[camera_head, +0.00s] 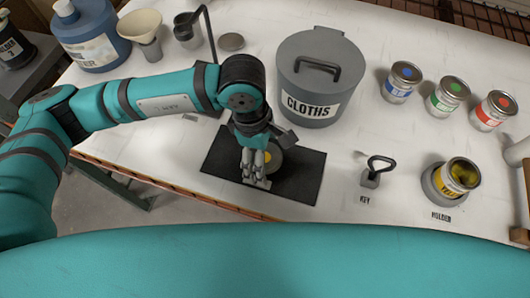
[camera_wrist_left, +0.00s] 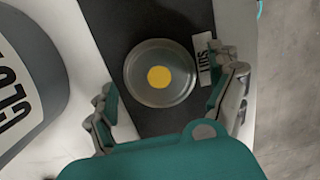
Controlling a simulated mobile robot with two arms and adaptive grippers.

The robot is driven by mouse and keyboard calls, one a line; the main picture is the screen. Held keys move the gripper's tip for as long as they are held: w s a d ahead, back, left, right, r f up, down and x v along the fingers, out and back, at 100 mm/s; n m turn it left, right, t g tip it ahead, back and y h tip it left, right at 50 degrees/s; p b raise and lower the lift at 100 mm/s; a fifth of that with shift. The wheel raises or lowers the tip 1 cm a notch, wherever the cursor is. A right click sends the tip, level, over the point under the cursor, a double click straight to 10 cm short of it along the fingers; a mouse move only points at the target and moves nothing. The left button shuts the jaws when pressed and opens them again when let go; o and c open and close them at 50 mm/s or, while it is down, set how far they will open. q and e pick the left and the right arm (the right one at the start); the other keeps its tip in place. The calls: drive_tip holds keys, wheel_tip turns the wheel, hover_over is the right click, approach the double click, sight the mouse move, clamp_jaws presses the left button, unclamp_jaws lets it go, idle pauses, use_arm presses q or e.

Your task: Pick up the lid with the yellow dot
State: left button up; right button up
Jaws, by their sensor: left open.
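The lid with the yellow dot (camera_wrist_left: 160,98) is a round grey disc lying flat on a black mat (camera_head: 301,184). In the head view the lid (camera_head: 273,158) is partly hidden behind my left gripper (camera_head: 256,180). In the left wrist view my left gripper (camera_wrist_left: 172,97) is open, with one finger on each side of the picture and the lid in the gap between them. It looks to be above the lid; I cannot tell whether it touches it. My right gripper is not in view.
A grey bin labelled CLOTHS (camera_head: 308,85) stands just behind the mat. To the right are a key (camera_head: 371,178), an open yellow can (camera_head: 460,173) in a holder and blue (camera_head: 401,83), green (camera_head: 447,96) and red (camera_head: 492,110) cans. The table between mat and key is clear.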

use_arm(q)
drive_tip(key=c, duration=0.7)
